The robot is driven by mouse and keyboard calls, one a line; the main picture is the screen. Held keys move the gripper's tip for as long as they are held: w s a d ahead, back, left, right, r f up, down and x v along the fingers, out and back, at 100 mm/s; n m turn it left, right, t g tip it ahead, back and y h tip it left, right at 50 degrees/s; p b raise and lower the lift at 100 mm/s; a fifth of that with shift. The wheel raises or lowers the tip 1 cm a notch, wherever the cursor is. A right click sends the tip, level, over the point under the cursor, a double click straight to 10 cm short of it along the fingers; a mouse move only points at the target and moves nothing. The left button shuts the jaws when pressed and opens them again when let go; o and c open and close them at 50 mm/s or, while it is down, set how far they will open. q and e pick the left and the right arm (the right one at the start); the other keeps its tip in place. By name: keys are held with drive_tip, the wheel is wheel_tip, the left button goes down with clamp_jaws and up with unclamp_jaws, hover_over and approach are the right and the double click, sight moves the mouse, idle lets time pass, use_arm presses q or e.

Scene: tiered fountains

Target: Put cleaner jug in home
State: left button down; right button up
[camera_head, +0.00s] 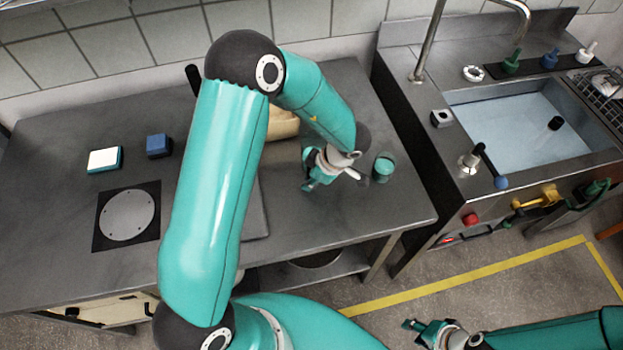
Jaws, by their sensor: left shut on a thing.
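My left gripper (316,182) is low over the right part of the steel table (60,245). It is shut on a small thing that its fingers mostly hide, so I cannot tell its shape. A green round container (383,168) stands just right of the gripper, and a gap seems to separate them. I cannot make out a cleaner jug for sure. No spot is clearly marked as home. A grey disc on a black square (128,215) lies at the table's left. My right gripper (412,325) is low at the bottom, over the floor; its finger gap is unclear.
A blue block (159,146) and a white-topped teal block (104,159) sit at the table's back left. A tan object (283,122) is partly behind my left arm. A sink (525,125) with a tap, bottles and valves stands at right, past a gap.

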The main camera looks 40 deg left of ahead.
use_arm(q)
drive_tip(key=shift+f, duration=0.25)
drive_tip(key=c, duration=1.1)
unclamp_jaws()
drive_tip(key=shift+o, duration=0.2)
drive_tip(key=shift+r, duration=0.15)
drive_tip(key=shift+p+v, duration=1.3)
drive_tip(key=shift+p, duration=0.35)
drive_tip(key=shift+p+v, duration=0.95)
drive_tip(key=shift+v, duration=1.1)
